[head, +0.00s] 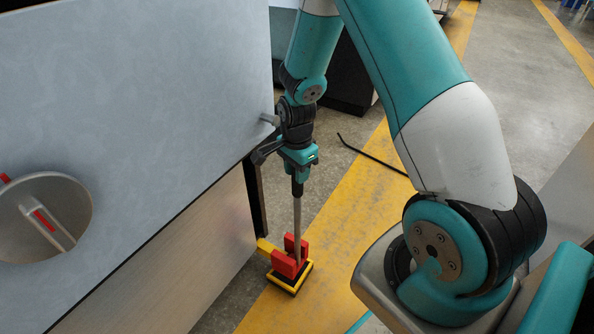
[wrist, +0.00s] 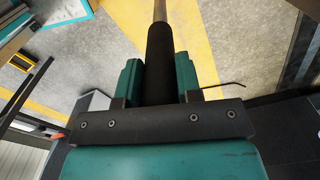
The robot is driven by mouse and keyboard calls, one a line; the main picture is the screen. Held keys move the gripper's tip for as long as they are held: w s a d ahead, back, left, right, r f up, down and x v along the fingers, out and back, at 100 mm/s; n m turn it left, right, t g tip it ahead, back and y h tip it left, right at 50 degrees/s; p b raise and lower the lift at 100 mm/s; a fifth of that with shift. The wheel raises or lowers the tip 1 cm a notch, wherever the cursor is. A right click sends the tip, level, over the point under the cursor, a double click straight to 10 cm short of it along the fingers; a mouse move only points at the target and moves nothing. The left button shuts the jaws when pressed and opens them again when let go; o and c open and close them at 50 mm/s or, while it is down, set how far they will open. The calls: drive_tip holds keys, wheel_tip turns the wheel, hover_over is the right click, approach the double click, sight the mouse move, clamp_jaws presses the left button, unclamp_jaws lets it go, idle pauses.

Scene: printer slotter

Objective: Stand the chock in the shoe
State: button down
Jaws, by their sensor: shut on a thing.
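My gripper (head: 298,172) points down beside the grey-blue cabinet and is shut on the black grip of a long metal rod (head: 297,220). In the wrist view the black grip (wrist: 160,65) sits between the two teal jaws. The rod runs down to the red chock (head: 284,264), which has upright red parts on both sides of the rod's lower end. The chock is upright at the yellow-and-black shoe (head: 299,282), low by the cabinet's corner. I cannot tell whether it is fully seated. The wrist view does not show the chock.
The large grey-blue cabinet (head: 150,90) fills the left, with a round recessed handle (head: 45,218). A yellow arm (head: 265,246) joins the shoe to the cabinet side. A yellow floor stripe (head: 350,210) runs past. A thin black bent rod (head: 370,155) lies on the floor.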

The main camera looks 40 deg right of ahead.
drive_tip(key=shift+w+r+p, duration=0.1)
drive_tip(key=shift+r+p, duration=2.8)
drive_tip(key=shift+r, duration=0.5)
drive_tip(key=s+d+r+p, duration=0.2)
drive_tip(key=s, duration=0.3)
drive_tip(key=s+d+r+p, duration=0.2)
drive_tip(key=s+r, duration=0.1)
drive_tip(key=s, duration=0.3)
drive_tip(key=shift+s+p, duration=0.2)
drive_tip(key=shift+p, duration=0.2)
drive_tip(key=shift+w, duration=0.1)
